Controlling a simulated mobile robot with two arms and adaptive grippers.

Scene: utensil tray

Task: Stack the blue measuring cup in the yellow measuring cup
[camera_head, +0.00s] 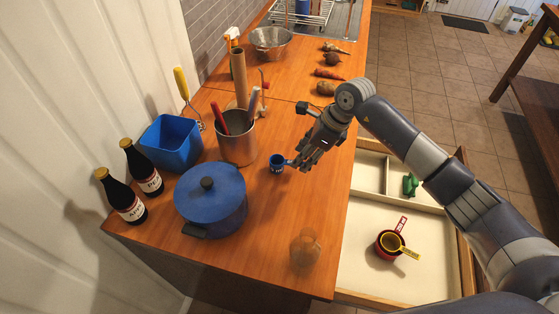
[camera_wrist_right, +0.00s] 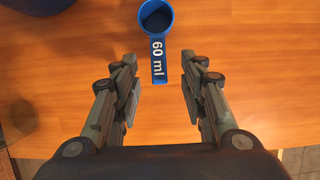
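The blue measuring cup (camera_head: 277,163) stands on the wooden counter beside the blue pot. In the right wrist view the blue cup (camera_wrist_right: 157,30) lies ahead, its handle marked "60 ml" pointing toward the gap between my fingers. My left gripper is not in view.
A blue pot (camera_head: 211,200), a steel utensil holder (camera_head: 238,143) and a clear glass (camera_head: 305,250) stand on the counter around the blue cup. The open drawer (camera_head: 364,282) has dividers and a green object (camera_head: 410,184). Dark bottles (camera_head: 140,170) stand at left.

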